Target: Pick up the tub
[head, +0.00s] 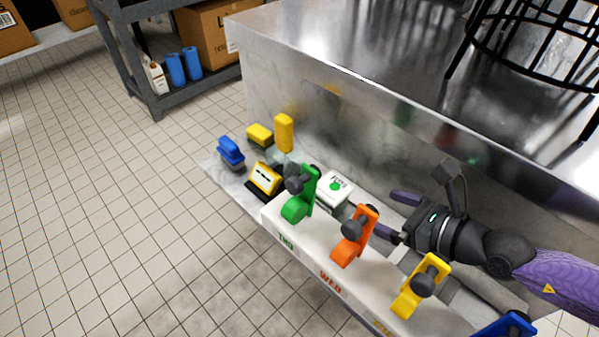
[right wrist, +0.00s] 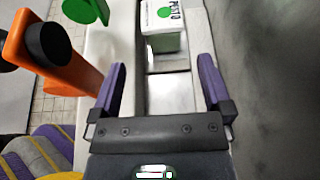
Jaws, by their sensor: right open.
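The tub (head: 334,190) is a white box with a green dot and dark lettering on its lid. It sits in the narrow channel behind the white labelled rail, partly hidden by the green handle in the head view. In the right wrist view the tub (right wrist: 164,38) is at the top, ahead of the fingertips and between their lines. My right gripper (head: 393,215) is open and empty, to the right of the tub and apart from it. Its two purple fingers also show in the right wrist view (right wrist: 161,66). My left gripper is not in view.
Green (head: 301,196), orange (head: 354,238) and yellow (head: 420,287) handles with dark knobs stand along the rail (head: 312,267). A steel counter wall (head: 380,130) rises behind the channel. A yellow-black device (head: 264,179) and a blue item (head: 230,152) lie beyond the tub.

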